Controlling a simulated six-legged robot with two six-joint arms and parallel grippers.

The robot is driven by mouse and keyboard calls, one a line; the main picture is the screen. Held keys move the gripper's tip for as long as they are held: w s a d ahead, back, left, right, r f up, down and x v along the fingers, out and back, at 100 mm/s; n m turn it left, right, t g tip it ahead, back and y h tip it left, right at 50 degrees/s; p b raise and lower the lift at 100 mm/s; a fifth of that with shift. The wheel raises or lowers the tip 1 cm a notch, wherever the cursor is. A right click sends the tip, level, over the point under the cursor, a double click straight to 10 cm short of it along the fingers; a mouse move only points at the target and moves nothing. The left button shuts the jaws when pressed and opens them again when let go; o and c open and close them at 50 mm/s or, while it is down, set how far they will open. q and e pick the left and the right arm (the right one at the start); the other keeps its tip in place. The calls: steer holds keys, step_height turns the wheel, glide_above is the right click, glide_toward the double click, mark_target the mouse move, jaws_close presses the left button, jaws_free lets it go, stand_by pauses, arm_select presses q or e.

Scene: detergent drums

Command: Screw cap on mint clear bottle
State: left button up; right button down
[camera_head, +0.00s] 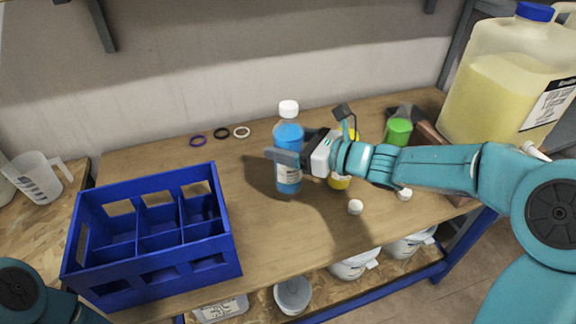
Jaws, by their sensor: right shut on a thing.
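A clear bottle with blue liquid (289,134) stands upright on the wooden table, with a white cap (288,108) at its top; I cannot tell how tight the cap sits. My right gripper (286,157) is shut on this bottle around its middle, and a dark finger crosses its front. A bottle with green liquid (398,130) stands behind my right arm. A bottle with yellow liquid (340,183) is mostly hidden by that arm. Two loose white caps lie on the table, one nearer the middle (355,207) and one to its right (404,194). My left gripper is out of view.
A blue divided crate (150,262) stands at the left. Purple (197,140), black (221,133) and white rings (242,132) lie at the back. A large jug of yellow liquid (492,92) stands at the right. White tubs (292,296) sit on the lower shelf.

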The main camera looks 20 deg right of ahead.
steer(key=shift+f, duration=0.25)
steer(key=shift+s, duration=0.1)
steer(key=shift+f+b, duration=0.5)
steer(key=shift+f, duration=1.7)
steer(key=shift+r, duration=0.1)
jaws_free()
steer(key=shift+f, duration=0.2)
